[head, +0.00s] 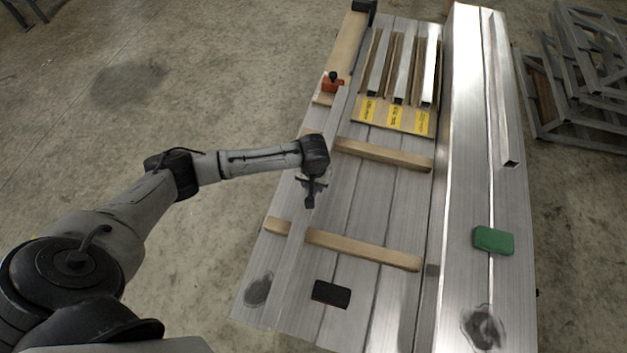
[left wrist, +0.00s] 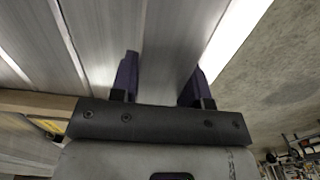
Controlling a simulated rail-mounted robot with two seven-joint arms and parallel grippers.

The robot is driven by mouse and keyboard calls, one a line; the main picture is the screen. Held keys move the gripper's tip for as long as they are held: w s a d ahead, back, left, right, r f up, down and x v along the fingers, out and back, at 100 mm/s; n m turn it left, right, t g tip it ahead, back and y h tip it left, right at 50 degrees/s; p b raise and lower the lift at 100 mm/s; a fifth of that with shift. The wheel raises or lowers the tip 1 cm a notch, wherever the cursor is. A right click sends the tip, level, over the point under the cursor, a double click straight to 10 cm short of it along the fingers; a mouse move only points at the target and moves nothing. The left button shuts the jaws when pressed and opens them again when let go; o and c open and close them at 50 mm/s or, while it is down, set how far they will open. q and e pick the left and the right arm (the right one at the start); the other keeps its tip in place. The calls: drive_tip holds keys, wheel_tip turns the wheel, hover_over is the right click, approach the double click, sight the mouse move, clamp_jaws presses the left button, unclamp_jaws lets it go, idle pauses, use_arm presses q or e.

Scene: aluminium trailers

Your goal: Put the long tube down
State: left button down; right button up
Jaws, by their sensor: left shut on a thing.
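The long tube (head: 298,234) is a bare aluminium bar running lengthwise along the left side of the trailer deck. It crosses over the two wooden battens, hiding a short stretch of each. I cannot tell whether it touches them. My left gripper (head: 311,192) is shut on the tube around its middle. In the left wrist view the fingers (left wrist: 160,82) stand on either side of the grey tube (left wrist: 165,45). The near batten (head: 362,249) and far batten (head: 384,154) lie across the deck. My right gripper is not in view.
Three short tubes (head: 402,65) lie behind a board with yellow labels (head: 394,115). An orange-red tool (head: 332,83) sits at the left edge. A black block (head: 331,294) and green block (head: 493,240) lie nearer. Another tube (head: 503,90) lies right. Metal frames (head: 580,80) stand beyond.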

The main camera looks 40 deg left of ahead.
use_arm(q)
drive_tip(key=shift+f, duration=0.15)
drive_tip(key=c, duration=1.1)
unclamp_jaws()
drive_tip(key=shift+f, duration=0.1)
drive_tip(key=o, duration=0.5)
